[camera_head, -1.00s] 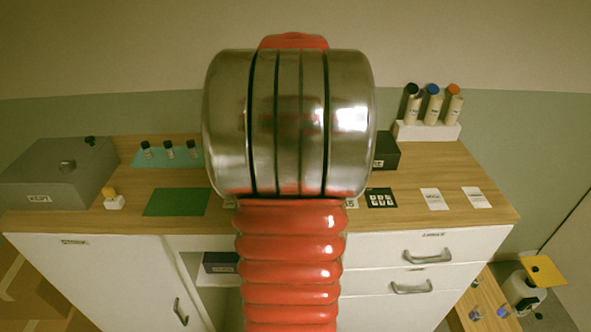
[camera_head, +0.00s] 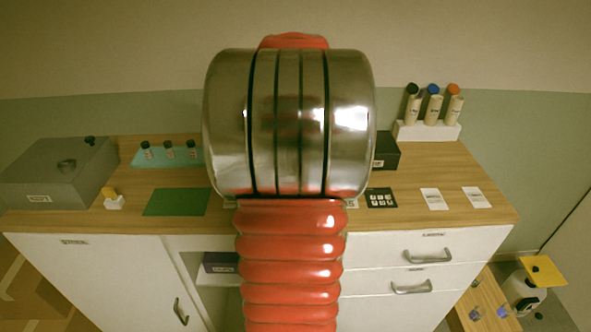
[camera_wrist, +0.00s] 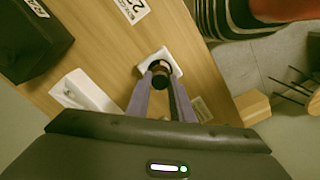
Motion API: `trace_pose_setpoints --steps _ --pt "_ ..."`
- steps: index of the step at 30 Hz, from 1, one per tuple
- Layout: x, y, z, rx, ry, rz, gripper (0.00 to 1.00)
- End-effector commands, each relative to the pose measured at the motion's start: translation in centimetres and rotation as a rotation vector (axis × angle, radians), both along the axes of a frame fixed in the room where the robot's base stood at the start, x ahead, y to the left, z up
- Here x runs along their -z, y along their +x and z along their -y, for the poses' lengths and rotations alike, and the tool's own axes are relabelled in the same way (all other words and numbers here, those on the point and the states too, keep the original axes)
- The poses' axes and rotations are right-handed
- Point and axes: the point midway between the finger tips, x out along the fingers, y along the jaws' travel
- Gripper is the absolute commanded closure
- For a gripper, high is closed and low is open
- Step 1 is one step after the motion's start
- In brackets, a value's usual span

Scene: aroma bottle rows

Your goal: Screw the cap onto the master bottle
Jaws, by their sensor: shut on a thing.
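In the wrist view, my gripper (camera_wrist: 160,88) points down at the worktop, and its two grey fingers are closed on a small dark round piece (camera_wrist: 161,70). It looks like a cap. It is over or in a white square block (camera_wrist: 175,68) on the wood. The fingers hide much of the piece, so I cannot tell whether it touches a bottle neck or how it is seated. In the head view my arm covers the middle of the counter, and my gripper and the held piece are hidden. I cannot single out the master bottle.
The wooden counter (camera_head: 260,218) holds small dark-capped bottles (camera_head: 169,152) on a teal mat, a grey box (camera_head: 62,182), a green mat (camera_head: 177,202), and a white rack (camera_head: 428,133) of capped tubes. A black box (camera_wrist: 30,42) and white block (camera_wrist: 80,92) lie left of the fingers.

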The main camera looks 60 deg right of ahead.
Motion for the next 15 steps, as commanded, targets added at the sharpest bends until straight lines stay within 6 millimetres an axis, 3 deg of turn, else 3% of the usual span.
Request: trace_pose_setpoints --steps 15 --pt "0.04 0.0 -0.01 0.407 0.0 0.0 1.0"
